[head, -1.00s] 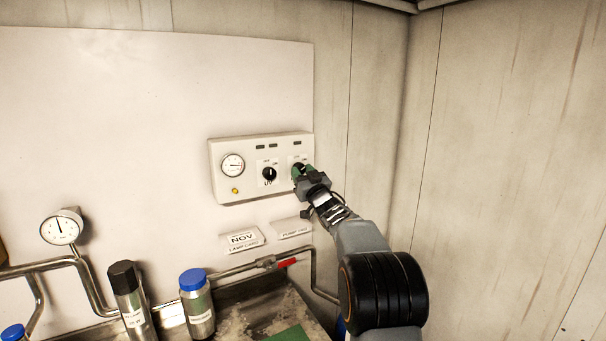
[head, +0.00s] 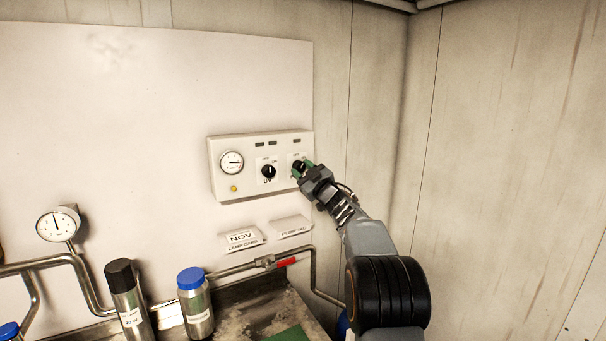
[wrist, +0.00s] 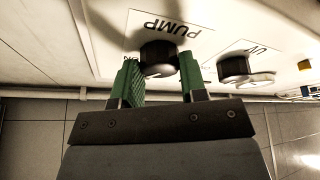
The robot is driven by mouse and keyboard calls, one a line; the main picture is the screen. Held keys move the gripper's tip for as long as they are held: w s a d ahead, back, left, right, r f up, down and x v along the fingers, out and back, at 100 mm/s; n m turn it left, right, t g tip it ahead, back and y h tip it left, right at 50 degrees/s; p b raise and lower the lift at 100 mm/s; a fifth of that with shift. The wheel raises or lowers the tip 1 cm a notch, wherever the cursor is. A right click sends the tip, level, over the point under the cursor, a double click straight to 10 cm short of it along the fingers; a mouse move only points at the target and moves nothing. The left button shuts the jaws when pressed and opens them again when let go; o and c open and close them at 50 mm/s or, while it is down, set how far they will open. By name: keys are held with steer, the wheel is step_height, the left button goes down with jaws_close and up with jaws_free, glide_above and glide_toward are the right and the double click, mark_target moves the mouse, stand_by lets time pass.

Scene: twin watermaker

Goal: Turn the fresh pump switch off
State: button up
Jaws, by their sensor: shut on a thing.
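The pump switch is a round black knob (wrist: 158,54) on a white panel (head: 223,187), under an upside-down PUMP label in the wrist view. In the head view the pump knob (head: 298,163) is mostly covered by my gripper. My gripper (head: 304,169) is shut on the pump knob, with one green finger on each side of it in the wrist view (wrist: 159,76). An ON mark shows beside the knob, near the left finger. I cannot tell which way the knob points.
A second black knob, marked UV (head: 268,172), sits left of the pump knob, with a round gauge (head: 231,162) farther left. Below are two label cards, a pipe with a red-handled valve (head: 287,262) and bottles (head: 195,304). The wall at the right is bare.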

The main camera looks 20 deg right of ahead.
steer(key=n, duration=0.2)
steer(key=n+g+y, duration=0.1)
steer(key=n, duration=0.1)
steer(key=shift+d+r+n+y+p, duration=0.1)
steer(key=shift+r+n+y+p, duration=0.05)
steer(key=shift+n+y+p, duration=0.2)
steer(key=shift+n+g+y+p, duration=0.5)
steer(key=shift+n+g, duration=0.3)
steer(key=shift+n, duration=1.25)
steer(key=o, duration=0.9)
steer(key=b+v, duration=0.4)
steer(key=v, duration=0.9)
steer(key=shift+s+d+b, duration=0.2)
steer(key=shift+s+b, duration=0.15)
steer(key=shift+b, duration=0.05)
